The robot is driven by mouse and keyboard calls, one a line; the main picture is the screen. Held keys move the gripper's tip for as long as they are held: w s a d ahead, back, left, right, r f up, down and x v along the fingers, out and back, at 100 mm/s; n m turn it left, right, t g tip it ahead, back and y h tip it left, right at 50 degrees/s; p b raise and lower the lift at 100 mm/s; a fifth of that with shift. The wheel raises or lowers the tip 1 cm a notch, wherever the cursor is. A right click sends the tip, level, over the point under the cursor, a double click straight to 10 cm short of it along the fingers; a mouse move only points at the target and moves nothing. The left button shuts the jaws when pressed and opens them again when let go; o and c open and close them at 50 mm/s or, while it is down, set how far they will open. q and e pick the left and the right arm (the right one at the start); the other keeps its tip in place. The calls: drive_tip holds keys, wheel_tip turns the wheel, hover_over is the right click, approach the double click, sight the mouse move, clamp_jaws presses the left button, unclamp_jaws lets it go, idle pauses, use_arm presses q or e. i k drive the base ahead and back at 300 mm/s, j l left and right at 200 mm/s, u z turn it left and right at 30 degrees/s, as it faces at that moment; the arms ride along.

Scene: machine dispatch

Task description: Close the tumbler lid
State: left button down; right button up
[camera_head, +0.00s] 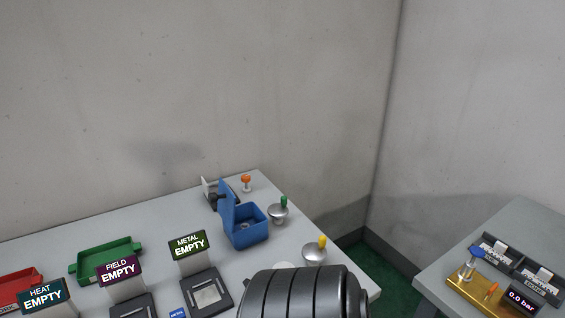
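The tumbler appears to be the blue box (247,236) near the far right corner of the grey table. Its blue lid (228,206) stands open, upright along the box's left side.
Knobs with green (284,202), yellow (322,242) and orange (246,180) tops stand near the box. A dark ribbed cylinder (300,295) blocks the front table edge. Green tray (105,261) and label stands (188,246) are left. A second table (440,270) is right.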

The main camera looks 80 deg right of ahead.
sight(226, 200)
drive_tip(key=z, duration=2.1)
drive_tip(key=k+l, duration=0.15)
drive_tip(key=k, duration=0.2)
drive_tip(key=z, duration=0.05)
